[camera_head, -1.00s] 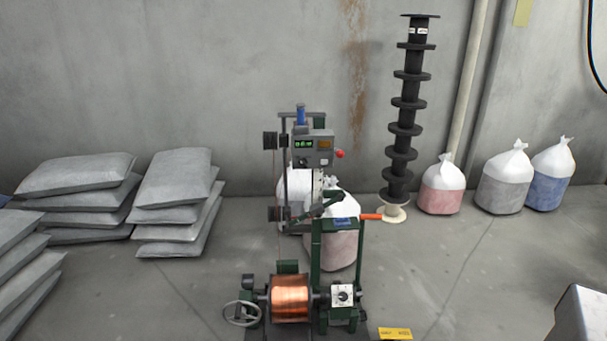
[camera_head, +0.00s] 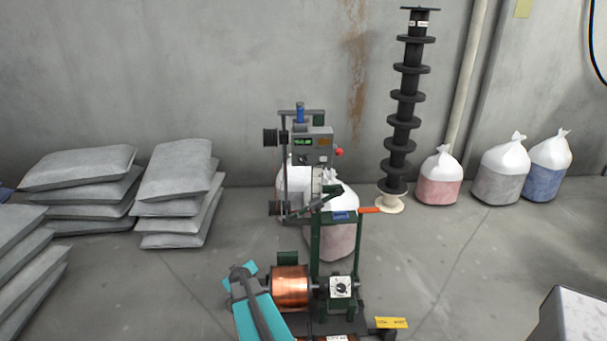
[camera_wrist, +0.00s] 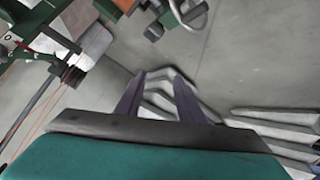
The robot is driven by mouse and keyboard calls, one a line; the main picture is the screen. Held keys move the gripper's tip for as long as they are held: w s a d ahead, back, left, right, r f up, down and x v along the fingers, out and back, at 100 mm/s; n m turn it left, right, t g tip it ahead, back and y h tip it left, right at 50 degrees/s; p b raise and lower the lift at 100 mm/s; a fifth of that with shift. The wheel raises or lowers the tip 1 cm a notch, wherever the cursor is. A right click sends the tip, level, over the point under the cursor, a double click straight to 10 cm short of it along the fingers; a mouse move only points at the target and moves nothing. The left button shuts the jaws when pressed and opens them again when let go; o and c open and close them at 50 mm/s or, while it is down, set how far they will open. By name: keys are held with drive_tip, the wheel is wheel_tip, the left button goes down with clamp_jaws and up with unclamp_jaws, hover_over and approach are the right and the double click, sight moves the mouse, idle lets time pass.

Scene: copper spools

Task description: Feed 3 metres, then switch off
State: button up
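The copper spool (camera_head: 290,284) sits low on the green winding machine (camera_head: 316,240). The machine's control box (camera_head: 314,143) has a small green display (camera_head: 303,141), too small to read, and a red knob (camera_head: 339,152) on its right side. A white box with a black dial (camera_head: 341,287) is right of the spool, and an orange-handled lever (camera_head: 369,210) is above it. My teal arm comes up from the bottom, with my gripper left of the spool, hiding the handwheel. In the wrist view my gripper (camera_wrist: 158,76) has its two fingers apart with nothing between them.
Grey sacks (camera_head: 178,195) are stacked at the left. A tall column of black spools (camera_head: 404,120) stands behind to the right, beside tied bags (camera_head: 504,172). A yellow tag (camera_head: 391,323) lies by the machine's base. A grey box (camera_head: 580,318) is at lower right.

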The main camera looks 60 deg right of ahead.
drive_tip(key=s+d+r+t+h+p, duration=0.1)
drive_tip(key=s+d+r+h, duration=0.2)
drive_tip(key=d+r, duration=0.7)
drive_tip(key=s+d+r+t+h+p, duration=0.1)
drive_tip(key=s+d+r+h, duration=0.2)
drive_tip(key=d+r, duration=0.8)
drive_tip(key=s+d+r+t+h+p, duration=0.1)
drive_tip(key=s+d+r+h+p, duration=0.1)
drive_tip(key=d+r, duration=0.9)
drive_tip(key=shift+s+r+m+h, duration=0.3)
drive_tip(key=shift+s+m+h, duration=0.1)
drive_tip(key=shift+s, duration=0.4)
drive_tip(key=shift+w+d, duration=0.1)
drive_tip(key=shift+d, duration=0.05)
